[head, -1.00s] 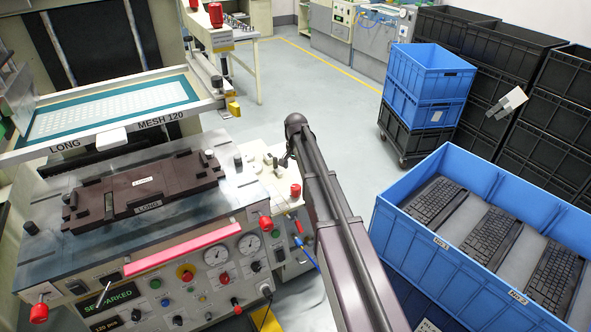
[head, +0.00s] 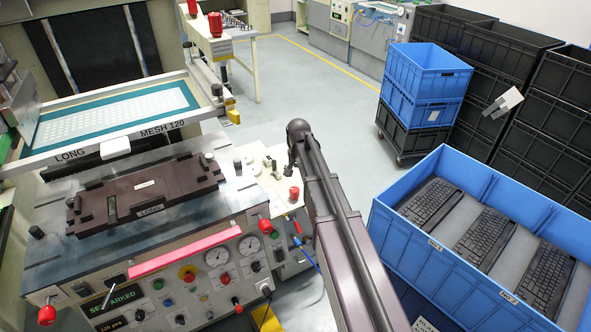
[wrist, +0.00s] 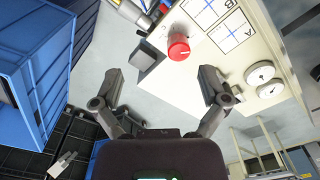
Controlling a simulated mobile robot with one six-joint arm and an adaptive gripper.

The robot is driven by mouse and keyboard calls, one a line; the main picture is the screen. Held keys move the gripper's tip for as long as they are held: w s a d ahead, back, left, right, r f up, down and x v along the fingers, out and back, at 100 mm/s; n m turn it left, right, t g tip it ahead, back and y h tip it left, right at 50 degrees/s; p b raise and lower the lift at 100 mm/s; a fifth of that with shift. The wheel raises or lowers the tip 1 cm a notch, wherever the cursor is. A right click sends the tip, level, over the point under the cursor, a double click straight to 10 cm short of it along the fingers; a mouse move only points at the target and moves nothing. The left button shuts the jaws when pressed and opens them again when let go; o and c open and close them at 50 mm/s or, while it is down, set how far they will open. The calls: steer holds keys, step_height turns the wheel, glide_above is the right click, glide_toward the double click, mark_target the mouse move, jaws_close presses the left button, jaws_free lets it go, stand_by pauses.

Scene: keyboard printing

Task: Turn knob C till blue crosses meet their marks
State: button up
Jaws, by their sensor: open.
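In the wrist view a red knob (wrist: 178,47) stands on a pale panel (wrist: 225,72), just beyond and between my spread fingertips. My gripper (wrist: 162,74) is open and empty, apart from the knob. Two white windows marked A (wrist: 230,35) and B (wrist: 203,10) show thin blue lines beside the knob; whether crosses and marks meet is too small to tell. In the head view a red knob (head: 294,193) sits on the machine's right side, near my arm; my gripper's fingers are not clear there.
The machine holds a dark keyboard fixture (head: 180,180), with a LONG MESH 120 screen (head: 190,118) behind it. Red knobs and gauges line its front. A blue crate of keyboards (head: 405,240) stands to the right. Clear floor (head: 330,110) lies behind my arm.

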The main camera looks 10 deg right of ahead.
steer(key=s+f+n+b, duration=0.1)
steer(key=s+n, duration=0.4)
steer(key=s, duration=1.6)
steer(key=shift+s+f, duration=0.15)
steer(key=shift+s, duration=0.1)
steer(key=shift+s+n, duration=0.3)
steer(key=shift+s, duration=0.2)
